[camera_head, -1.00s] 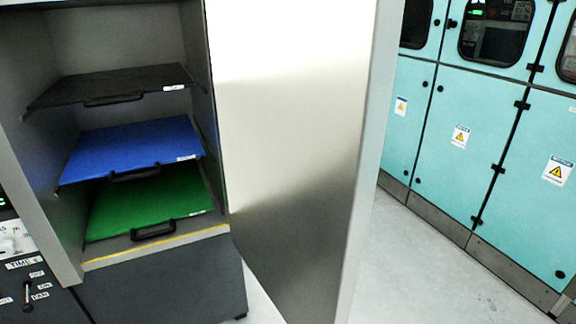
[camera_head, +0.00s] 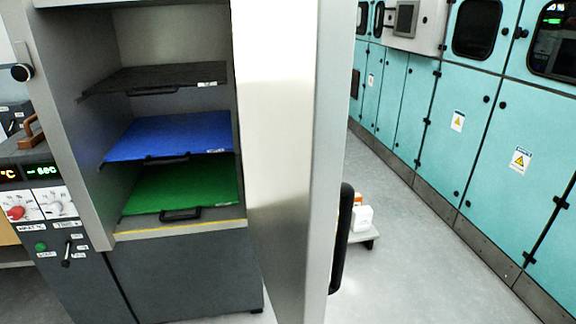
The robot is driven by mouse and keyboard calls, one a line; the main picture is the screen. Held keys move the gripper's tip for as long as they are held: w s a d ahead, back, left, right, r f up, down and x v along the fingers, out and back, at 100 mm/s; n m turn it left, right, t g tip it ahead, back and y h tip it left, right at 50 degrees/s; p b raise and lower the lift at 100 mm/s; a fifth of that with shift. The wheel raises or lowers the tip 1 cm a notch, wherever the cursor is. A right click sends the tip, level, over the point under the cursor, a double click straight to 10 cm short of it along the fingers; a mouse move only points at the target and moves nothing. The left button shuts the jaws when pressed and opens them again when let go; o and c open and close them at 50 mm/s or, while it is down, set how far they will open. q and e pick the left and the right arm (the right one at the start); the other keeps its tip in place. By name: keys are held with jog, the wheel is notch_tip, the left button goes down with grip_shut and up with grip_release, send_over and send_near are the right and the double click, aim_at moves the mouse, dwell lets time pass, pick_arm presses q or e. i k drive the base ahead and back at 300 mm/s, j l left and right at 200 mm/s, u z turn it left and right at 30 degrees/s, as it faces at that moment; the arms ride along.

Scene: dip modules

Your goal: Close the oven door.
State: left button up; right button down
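The oven (camera_head: 70,110) stands at the left with its grey chamber facing me. Inside the chamber are a black tray (camera_head: 160,76), a blue tray (camera_head: 170,136) and a green tray (camera_head: 182,186), one above the other, each with a black front handle. Neither of my grippers is in view.
Teal cabinets (camera_head: 455,125) line the right. A low platform with a white box (camera_head: 361,218) stands behind the door. The grey floor (camera_head: 420,270) between door and cabinets is clear.

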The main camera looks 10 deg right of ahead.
aim_at(293, 59)
jog(key=i+l+u, duration=0.1)
jog(key=l+u, duration=0.2)
jog(key=l, duration=0.45)
jog(key=i+l+u, duration=0.1)
jog(key=i+l, duration=0.25)
jog(key=l, duration=0.25)
jog(key=i+u, duration=0.05)
